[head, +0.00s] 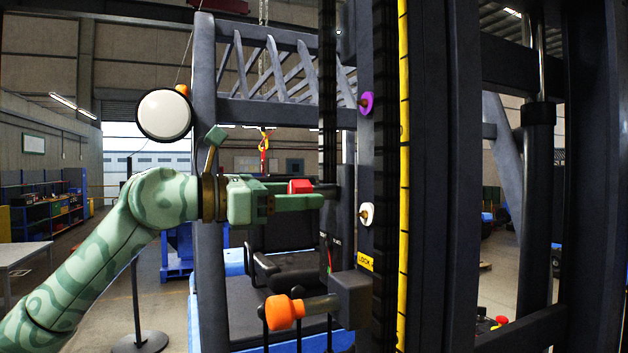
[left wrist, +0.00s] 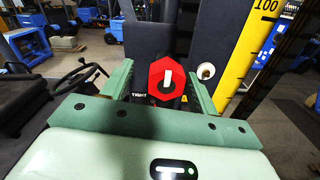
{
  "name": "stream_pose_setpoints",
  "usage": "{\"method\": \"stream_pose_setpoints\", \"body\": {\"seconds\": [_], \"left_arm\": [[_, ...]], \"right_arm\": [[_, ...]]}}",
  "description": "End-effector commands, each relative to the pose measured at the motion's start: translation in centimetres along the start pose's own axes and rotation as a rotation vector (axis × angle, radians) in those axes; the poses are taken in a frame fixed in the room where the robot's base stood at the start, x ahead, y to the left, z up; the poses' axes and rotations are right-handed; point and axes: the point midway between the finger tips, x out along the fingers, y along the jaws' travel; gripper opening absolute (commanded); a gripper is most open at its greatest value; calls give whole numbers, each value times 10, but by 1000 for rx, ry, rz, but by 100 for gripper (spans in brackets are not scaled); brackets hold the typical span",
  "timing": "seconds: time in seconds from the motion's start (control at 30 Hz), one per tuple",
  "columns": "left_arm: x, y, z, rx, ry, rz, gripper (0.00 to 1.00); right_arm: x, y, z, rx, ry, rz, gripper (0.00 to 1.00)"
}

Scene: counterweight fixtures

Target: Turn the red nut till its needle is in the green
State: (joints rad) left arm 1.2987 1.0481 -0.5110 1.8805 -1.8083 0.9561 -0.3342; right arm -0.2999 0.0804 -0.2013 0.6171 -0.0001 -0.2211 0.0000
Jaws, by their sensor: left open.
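The red nut (head: 299,186) is a hexagonal piece on a dark shaft on the upright. In the left wrist view the red nut (left wrist: 159,91) faces me, with a pale bar on its face. My left gripper (head: 316,194) is open, with its green fingers on either side of the nut. The left wrist view shows the fingers (left wrist: 160,88) around it; I cannot tell whether they touch it. A small gauge (head: 329,258) with red and green marks is below the nut; its needle is too small to read. A "TIGHT" label shows beside the nut. My right gripper is not in view.
An orange knob (head: 284,312) sticks out on a shaft below my left gripper. A white knob (head: 366,214) and a purple knob (head: 366,103) sit on the dark upright. A yellow scale (head: 403,160) runs along it. A seat (head: 290,262) stands behind.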

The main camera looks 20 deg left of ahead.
Motion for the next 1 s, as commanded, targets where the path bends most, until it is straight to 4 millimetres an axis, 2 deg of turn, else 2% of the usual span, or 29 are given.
{"method": "stream_pose_setpoints", "body": {"seconds": [0.03,0.13,0.4,0.53,0.57,0.7,0.73,1.0], "left_arm": [[8,-1,3,2,-1,-2,59],[21,0,2,1,-2,0,59],[32,0,0,1,-1,1,59],[32,0,0,1,-1,1,59],[32,0,0,1,-1,1,57],[32,0,0,1,-1,1,18],[32,0,0,1,-1,1,15],[32,0,0,18,-1,1,15]], "right_arm": [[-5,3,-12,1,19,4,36],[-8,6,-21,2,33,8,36],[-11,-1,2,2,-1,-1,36],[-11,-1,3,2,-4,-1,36],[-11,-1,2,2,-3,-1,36],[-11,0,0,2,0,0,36],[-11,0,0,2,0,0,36],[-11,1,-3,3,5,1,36]]}}
